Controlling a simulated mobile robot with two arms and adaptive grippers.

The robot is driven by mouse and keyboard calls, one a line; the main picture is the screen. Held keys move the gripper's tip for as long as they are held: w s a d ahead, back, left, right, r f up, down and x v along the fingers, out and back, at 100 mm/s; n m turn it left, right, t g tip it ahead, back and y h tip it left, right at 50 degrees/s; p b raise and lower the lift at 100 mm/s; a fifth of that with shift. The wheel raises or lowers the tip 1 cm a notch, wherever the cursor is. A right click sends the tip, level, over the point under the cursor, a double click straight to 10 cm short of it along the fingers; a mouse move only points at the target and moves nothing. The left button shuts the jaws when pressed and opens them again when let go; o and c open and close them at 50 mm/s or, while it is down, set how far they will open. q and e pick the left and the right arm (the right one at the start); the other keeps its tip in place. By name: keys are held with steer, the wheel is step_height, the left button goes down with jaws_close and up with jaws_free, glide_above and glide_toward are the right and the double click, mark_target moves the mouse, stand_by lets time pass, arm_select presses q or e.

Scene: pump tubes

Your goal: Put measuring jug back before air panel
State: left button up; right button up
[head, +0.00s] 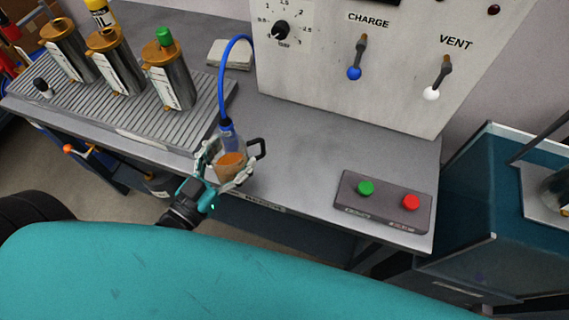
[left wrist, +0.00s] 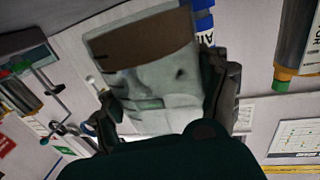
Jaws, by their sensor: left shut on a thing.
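The measuring jug (head: 233,166) is a clear vessel with brown-orange contents and a dark handle on its right side. My left gripper (head: 228,176) is shut around it, one finger on each side, near the front edge of the grey bench. In the left wrist view the jug (left wrist: 145,70) fills the space between the dark fingers, with a brown band of contents. The air panel (head: 330,85) is the pale upright panel with CHARGE and VENT levers, behind and right of the jug. A blue hose (head: 226,65) ends at the jug's top; whether it touches is unclear. My right gripper is out of view.
A ribbed tray (head: 135,125) at left bears several metal cylinders, one with a green cap (head: 163,36). A box with green and red buttons (head: 383,203) lies at the bench's front right. The bench (head: 310,145) before the panel is clear. A teal cabinet (head: 477,220) stands at right.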

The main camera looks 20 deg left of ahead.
arm_select(q)
steer(key=w+d+f, duration=0.1)
steer(key=d, duration=0.2)
steer(key=w+d+f, duration=0.1)
steer(key=w+d, duration=0.1)
steer(key=d, duration=0.1)
steer(key=w+d+f, duration=0.1)
steer(key=d, duration=0.3)
steer(key=shift+w+d+f, duration=0.1)
steer(key=shift+w+f, duration=0.15)
steer(key=shift+f, duration=0.45)
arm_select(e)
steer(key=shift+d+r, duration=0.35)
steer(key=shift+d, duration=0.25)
arm_select(q)
steer(key=o, duration=1.2)
steer(key=shift+f, duration=0.1)
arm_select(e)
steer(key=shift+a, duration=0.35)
arm_select(q)
steer(key=shift+s, duration=0.1)
